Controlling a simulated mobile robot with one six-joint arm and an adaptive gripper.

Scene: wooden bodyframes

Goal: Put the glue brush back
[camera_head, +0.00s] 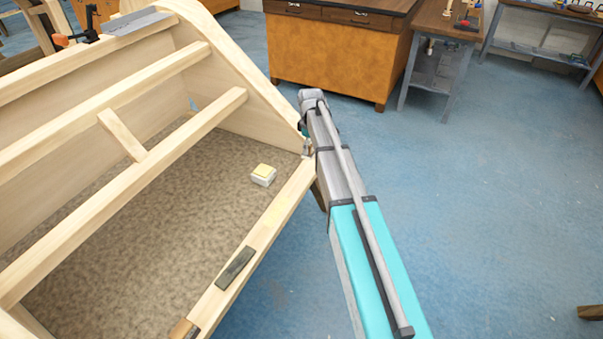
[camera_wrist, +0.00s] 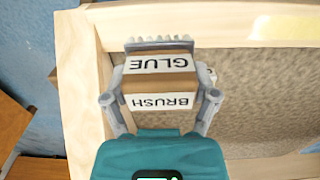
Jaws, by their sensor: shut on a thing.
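The glue brush (camera_wrist: 160,82) is a brown block with white labels reading GLUE and BRUSH, upside down in the wrist view, and grey bristles along its far edge. My gripper (camera_wrist: 161,90) is shut on its sides. The brush is over the corner of the wooden bodyframe (camera_wrist: 83,75); I cannot tell whether it touches the wood. In the head view my gripper (camera_head: 306,142) is at the right corner of the bodyframe (camera_head: 222,104), mostly hidden by my arm, and the brush cannot be made out there.
A pale yellow patch (camera_head: 277,210) marks the front rail. A dark block (camera_head: 235,267) and a brown block (camera_head: 184,329) sit farther along it. A white block with a yellow top (camera_head: 263,176) is on the panel inside.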

